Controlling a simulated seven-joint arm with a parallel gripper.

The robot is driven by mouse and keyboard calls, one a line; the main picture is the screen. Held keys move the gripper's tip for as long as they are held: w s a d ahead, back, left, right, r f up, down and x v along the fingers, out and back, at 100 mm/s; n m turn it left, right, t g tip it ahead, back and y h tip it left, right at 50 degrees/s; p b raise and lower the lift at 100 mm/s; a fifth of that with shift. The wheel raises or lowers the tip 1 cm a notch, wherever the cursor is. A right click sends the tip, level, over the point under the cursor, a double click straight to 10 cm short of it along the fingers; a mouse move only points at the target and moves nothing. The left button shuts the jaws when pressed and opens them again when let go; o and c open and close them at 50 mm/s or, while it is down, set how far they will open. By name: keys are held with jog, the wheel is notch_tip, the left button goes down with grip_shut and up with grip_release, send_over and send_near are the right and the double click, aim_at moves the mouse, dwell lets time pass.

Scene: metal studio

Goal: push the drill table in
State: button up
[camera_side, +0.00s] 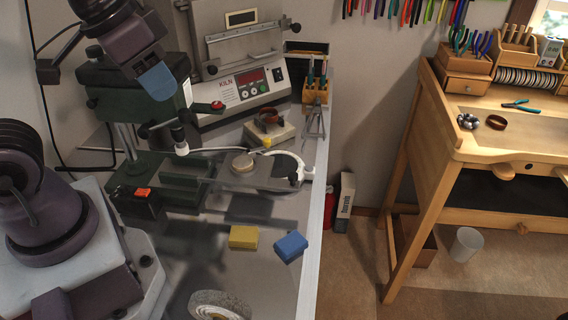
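A green drill press (125,80) stands at the left on the metal bench. What looks like its drill table, a flat grey plate (215,178), extends out to the right from the press, above the bench top. A round tan disc (243,162) lies on the plate, and a white curved frame (297,165) shows at its right end. My gripper (158,84) is at the upper left, in front of the drill head, above and left of the plate and apart from it. One blue fingertip shows clearly; I cannot see a gap between fingers.
A kiln controller (240,92) stands behind the press. A yellow block (243,237), a blue block (290,246) and a grey ring-shaped roll (218,306) lie on the front of the bench. A tool holder (316,92) is at the back right. A wooden workbench (450,130) stands apart at right.

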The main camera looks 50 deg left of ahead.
jog(key=w+f+g, duration=0.1)
jog(key=w, duration=0.3)
jog(key=w+d+f+g, duration=0.1)
jog(key=w, duration=0.4)
jog(key=w+d+m+g, duration=0.1)
jog(key=w, duration=0.3)
jog(key=shift+w+d+f, duration=0.25)
jog(key=shift+f, duration=0.15)
grip_shut()
jog(key=g, duration=0.2)
send_over(299, 183)
notch_tip(299, 183, down, 5)
jog(key=w+d+f+m+g+y, duration=0.1)
jog(key=w+d+f+m+g, duration=0.15)
jog(key=w+f, duration=0.55)
jog(key=shift+g, duration=0.35)
jog(key=shift+s+a+f, duration=0.35)
jog(key=shift+s+f, duration=0.7)
jog(key=shift+f, duration=0.3)
jog(key=shift+s+a+f, duration=0.3)
jog(key=shift+s+f, duration=0.8)
jog(key=shift+f, duration=0.2)
jog(key=shift+s+a+f, duration=0.35)
jog(key=shift+s+f, duration=0.7)
jog(key=shift+f, duration=0.3)
